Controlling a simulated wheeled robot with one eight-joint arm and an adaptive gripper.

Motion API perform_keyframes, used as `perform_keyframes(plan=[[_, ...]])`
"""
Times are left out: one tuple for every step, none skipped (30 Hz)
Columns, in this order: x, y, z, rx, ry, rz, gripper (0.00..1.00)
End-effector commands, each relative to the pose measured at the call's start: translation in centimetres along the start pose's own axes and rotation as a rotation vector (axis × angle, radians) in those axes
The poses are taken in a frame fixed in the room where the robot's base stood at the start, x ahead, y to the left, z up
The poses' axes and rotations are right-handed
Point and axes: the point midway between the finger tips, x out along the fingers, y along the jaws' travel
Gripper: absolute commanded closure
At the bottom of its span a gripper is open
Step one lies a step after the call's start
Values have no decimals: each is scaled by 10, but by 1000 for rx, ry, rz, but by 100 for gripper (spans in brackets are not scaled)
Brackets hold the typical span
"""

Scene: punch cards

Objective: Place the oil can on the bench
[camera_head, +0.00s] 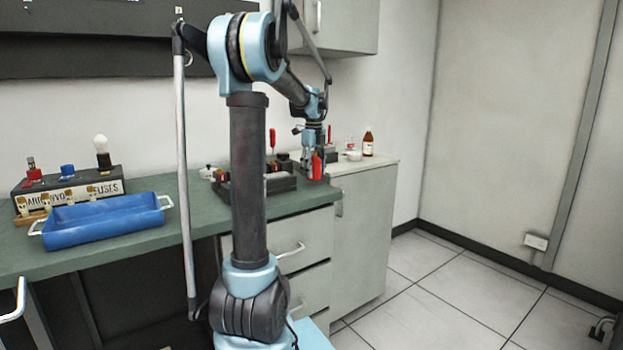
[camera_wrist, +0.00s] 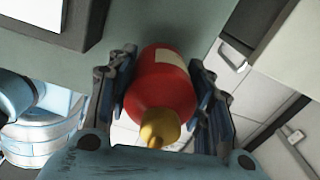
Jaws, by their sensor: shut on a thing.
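My gripper (camera_head: 315,158) is shut on the red oil can (camera_head: 317,168) near the right end of the green bench (camera_head: 135,245). In the wrist view, the can (camera_wrist: 162,85) has a brass-coloured spout pointing toward the camera and a pale label. One finger is on each side of it. The can overlaps the bench edge (camera_wrist: 120,25) in this view, with pale floor behind its lower part. I cannot tell whether it touches the bench.
A dark holder with tools (camera_head: 255,187) is left of my gripper. A brown bottle (camera_head: 368,145) stands on the pale cabinet at right. Some green bench top is clear.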

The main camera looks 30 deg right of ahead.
Motion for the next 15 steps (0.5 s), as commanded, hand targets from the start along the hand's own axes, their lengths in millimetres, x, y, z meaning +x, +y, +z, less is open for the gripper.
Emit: perform_keyframes(plan=[[8, 0, 0, 0, 0, 0, 84], [12, 0, 0, 0, 0, 0, 84], [17, 0, 0, 0, 0, 0, 84], [21, 0, 0, 0, 0, 0, 84], [25, 0, 0, 0, 0, 0, 84], [27, 0, 0, 0, 0, 0, 84], [28, 0, 0, 0, 0, 0, 84], [29, 0, 0, 0, 0, 0, 84], [29, 0, 0, 0, 0, 0, 84], [29, 0, 0, 0, 0, 0, 84], [29, 0, 0, 0, 0, 0, 84], [29, 0, 0, 0, 0, 0, 84], [29, 0, 0, 0, 0, 0, 84], [29, 0, 0, 0, 0, 0, 84], [29, 0, 0, -1, 0, 0, 84]])
